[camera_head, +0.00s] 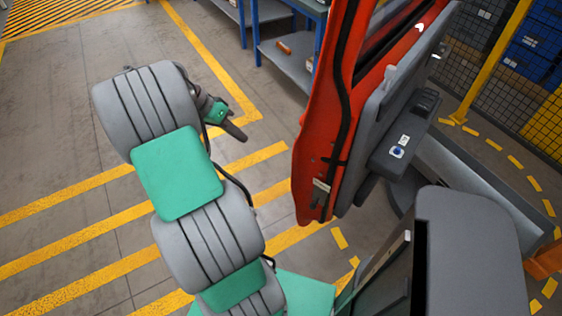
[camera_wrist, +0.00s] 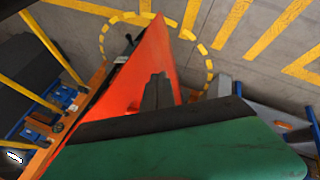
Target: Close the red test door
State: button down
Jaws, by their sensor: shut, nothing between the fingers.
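The red test door (camera_head: 315,150) stands open right of centre in the head view, its inner side with a grey panel (camera_head: 375,135) and an armrest with buttons facing right. In the wrist view the door is an orange-red wedge (camera_wrist: 128,88), seen from above. My gripper (camera_head: 238,133) is left of the door in the head view, on its outer side, with a visible floor gap between them. Its dark fingers are together and empty. In the wrist view my gripper (camera_wrist: 158,88) overlaps the red face; I cannot tell the exact distance.
A dark grey housing (camera_head: 470,240) stands at the lower right. Blue-framed workbenches (camera_head: 285,60) are at the top. A yellow post (camera_head: 492,60) and mesh fence stand at the upper right. A dashed yellow arc (camera_head: 515,162) marks the floor. The striped floor on the left is clear.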

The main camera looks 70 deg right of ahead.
jog(key=s+d+f+m, duration=0.1)
jog(key=s+d+f, duration=0.1)
jog(key=s+f, duration=0.6)
jog(key=shift+s+f+m+g+y+b, duration=0.3)
jog(key=shift+s+f+m+g+b, duration=0.1)
jog(key=shift+s, duration=1.8)
